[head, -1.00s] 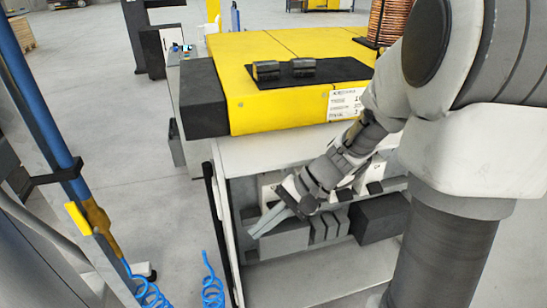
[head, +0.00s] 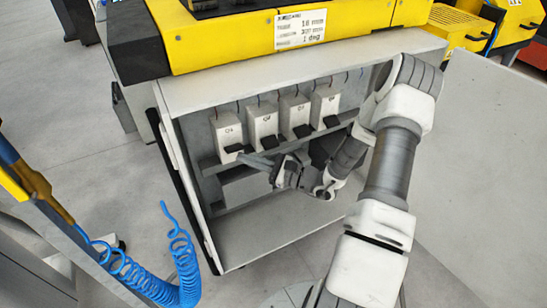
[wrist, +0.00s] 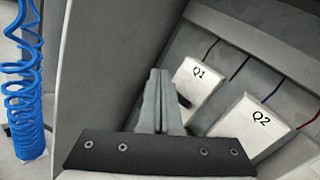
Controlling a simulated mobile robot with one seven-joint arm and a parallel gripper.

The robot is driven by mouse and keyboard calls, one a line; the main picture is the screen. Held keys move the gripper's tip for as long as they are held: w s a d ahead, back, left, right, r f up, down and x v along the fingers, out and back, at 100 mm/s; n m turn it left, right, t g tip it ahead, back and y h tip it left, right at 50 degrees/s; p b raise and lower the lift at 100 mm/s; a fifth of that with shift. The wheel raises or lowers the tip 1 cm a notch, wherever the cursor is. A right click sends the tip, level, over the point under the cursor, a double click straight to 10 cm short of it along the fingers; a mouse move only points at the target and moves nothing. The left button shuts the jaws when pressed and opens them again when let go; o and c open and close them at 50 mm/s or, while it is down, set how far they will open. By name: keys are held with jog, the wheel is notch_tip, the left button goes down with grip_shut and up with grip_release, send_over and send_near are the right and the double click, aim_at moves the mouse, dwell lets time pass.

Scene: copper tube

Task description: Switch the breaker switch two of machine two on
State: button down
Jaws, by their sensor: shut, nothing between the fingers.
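A row of white breakers with black levers sits inside the open cabinet under a yellow machine. The leftmost breaker, Q1 (head: 226,131), also shows in the wrist view (wrist: 196,84). Breaker Q2 (head: 262,121) is just to its right, and in the wrist view (wrist: 252,125) its lower part is cut off. The Q2 lever (head: 268,142) sticks out from the breaker's lower front. My gripper (head: 242,156) is shut and empty, its tips close by the Q1 lever (head: 234,148). In the wrist view the closed fingers (wrist: 158,78) point toward Q1's left side; contact cannot be told.
Two more breakers (head: 295,113) stand to the right of Q2 in the same row. The cabinet's left side wall (head: 172,150) is close to my gripper. A coiled blue hose (head: 178,265) hangs outside on the left. The cabinet floor (head: 270,232) is clear.

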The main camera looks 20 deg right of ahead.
aim_at(270, 143)
jog(key=d+f+m+t+h+b, duration=0.2)
jog(key=d+f+m+t+h, duration=0.3)
jog(key=d+f+m+h, duration=0.7)
notch_tip(270, 143, down, 3)
jog(key=shift+s+r+m+t, duration=0.1)
jog(key=shift+s+m+t, duration=0.05)
jog(key=shift+m+t, duration=0.15)
jog(key=w+b, duration=0.3)
jog(key=w, duration=0.7)
jog(key=shift+s+a+r, duration=0.1)
jog(key=shift+s+r, duration=0.2)
jog(key=shift+r, duration=0.5)
jog(key=shift+s+d+r, duration=0.1)
jog(key=shift+s+r, duration=0.2)
jog(key=shift+r, duration=0.45)
jog(key=shift+s+a+r, duration=0.1)
jog(key=shift+s+r, duration=0.2)
jog(key=shift+r, duration=0.5)
jog(key=shift+r+p, duration=0.15)
jog(key=shift+p, duration=0.5)
